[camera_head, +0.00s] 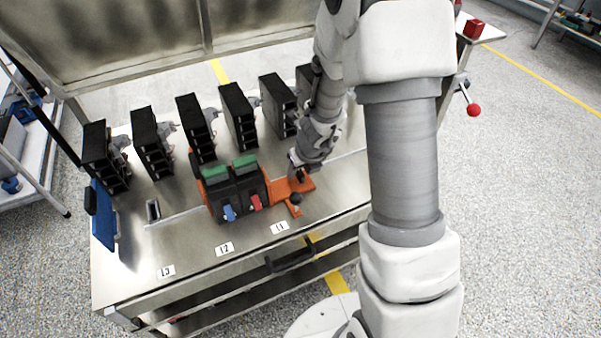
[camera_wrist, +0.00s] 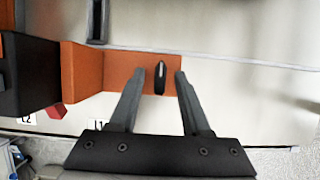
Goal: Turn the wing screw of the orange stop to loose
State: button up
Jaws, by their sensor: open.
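The orange stop (camera_wrist: 112,68) lies on the metal bench at the right end of the black breaker blocks; it also shows in the head view (camera_head: 281,193). Its wing screw (camera_wrist: 160,77) is a small black wing with a pale mark, its long side pointing up and down in the wrist view. My gripper (camera_wrist: 160,73) is open, one finger on each side of the wing, with a visible gap on both sides. I cannot tell how far the fingertips are above the stop. In the head view my gripper (camera_head: 298,172) is over the stop and partly hides it.
Breaker blocks with green tops, a blue lever (camera_head: 229,212) and a red lever (camera_head: 255,201) stand left of the stop. A row of black units (camera_head: 239,115) stands behind. A blue item (camera_head: 103,215) is at the left edge. The bench front carries labels and is clear.

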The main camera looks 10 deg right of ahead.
grip_shut()
dwell(0.3)
